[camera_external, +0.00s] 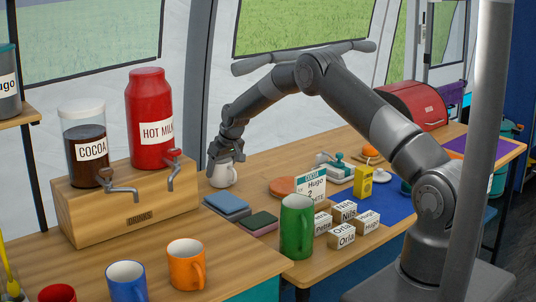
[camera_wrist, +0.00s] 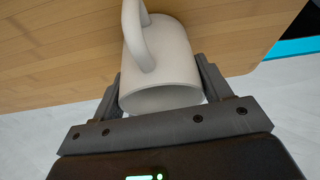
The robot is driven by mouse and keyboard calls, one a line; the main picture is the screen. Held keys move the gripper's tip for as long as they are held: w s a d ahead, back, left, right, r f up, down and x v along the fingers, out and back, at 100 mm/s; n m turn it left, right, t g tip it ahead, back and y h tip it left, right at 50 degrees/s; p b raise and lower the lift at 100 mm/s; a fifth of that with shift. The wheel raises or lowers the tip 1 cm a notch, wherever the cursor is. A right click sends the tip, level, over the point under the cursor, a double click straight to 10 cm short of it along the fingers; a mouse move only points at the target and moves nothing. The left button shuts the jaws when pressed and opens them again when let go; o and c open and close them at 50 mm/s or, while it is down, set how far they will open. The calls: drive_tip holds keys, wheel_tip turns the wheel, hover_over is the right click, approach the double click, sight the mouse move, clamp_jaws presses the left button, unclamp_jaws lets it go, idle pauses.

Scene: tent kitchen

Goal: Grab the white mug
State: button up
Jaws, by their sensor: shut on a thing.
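The white mug (camera_external: 223,175) is at the back of the wooden counter, to the right of the drinks stand. My gripper (camera_external: 226,158) reaches down to it from above and is shut on it. In the wrist view the white mug (camera_wrist: 165,60) sits between the two fingers of my gripper (camera_wrist: 160,85), one on each side of its body. Its handle is at the upper left in that view. Whether the mug touches the counter or is slightly raised I cannot tell.
The drinks stand (camera_external: 130,208) holds a cocoa jar (camera_external: 85,145) and a red hot milk can (camera_external: 150,120) close left of the mug. Blue coasters (camera_external: 227,205) lie in front. A green mug (camera_external: 297,228), an orange mug (camera_external: 187,265) and name blocks (camera_external: 342,235) stand nearer.

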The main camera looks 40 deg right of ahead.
drive_tip(key=c, duration=0.4)
drive_tip(key=shift+o, duration=0.2)
drive_tip(key=shift+r, duration=0.15)
